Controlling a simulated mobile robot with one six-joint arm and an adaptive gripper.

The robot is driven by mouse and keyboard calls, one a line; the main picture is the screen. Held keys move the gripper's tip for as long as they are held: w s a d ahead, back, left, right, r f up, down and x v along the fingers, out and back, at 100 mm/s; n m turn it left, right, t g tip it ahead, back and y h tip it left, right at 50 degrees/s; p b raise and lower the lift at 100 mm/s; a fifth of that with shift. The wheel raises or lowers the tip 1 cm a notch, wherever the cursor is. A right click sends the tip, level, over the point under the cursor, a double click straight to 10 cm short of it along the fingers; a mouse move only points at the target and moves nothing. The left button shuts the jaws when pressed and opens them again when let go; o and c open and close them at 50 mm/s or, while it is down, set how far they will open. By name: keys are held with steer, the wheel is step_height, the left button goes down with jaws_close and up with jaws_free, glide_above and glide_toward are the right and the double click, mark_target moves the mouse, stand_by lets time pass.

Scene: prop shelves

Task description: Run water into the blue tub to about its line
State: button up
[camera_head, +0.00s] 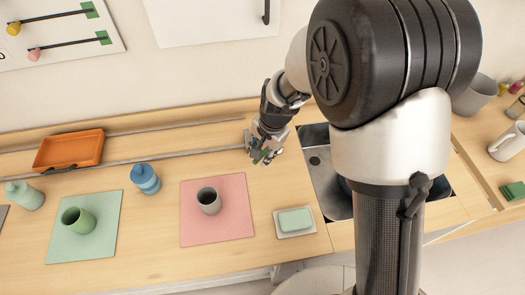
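The dark sink basin (322,182) is set into the counter, and a drain-like round spot shows near its upper left. My arm covers much of the sink. My gripper (264,156) is at the counter just left of the sink, pointing down. Its fingers are small and overlapped, so I cannot tell whether they are open or touching anything. No tap is clearly visible.
A grey container (474,95) stands right.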

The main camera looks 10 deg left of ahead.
jaws_close()
stand_by(0.4)
steer(key=shift+s+d+n, duration=0.15)
steer(key=shift+d+n, duration=0.35)
steer(key=shift+n, duration=0.3)
steer(key=d+n, duration=0.1)
steer(key=n+b, duration=0.1)
steer(key=shift+s+d+n+g, duration=0.15)
steer(key=shift+d+n+g, duration=0.15)
steer(key=shift+d, duration=0.1)
steer(key=d+n, duration=0.2)
steer(key=n, duration=0.1)
steer(key=shift+d+g, duration=0.1)
steer(key=shift+g, duration=0.2)
steer(key=shift+w+d+n+g, duration=0.3)
steer(key=shift+d+n, duration=0.5)
steer(key=shift+n, duration=0.4)
steer(key=shift+o, duration=0.9)
jaws_free()
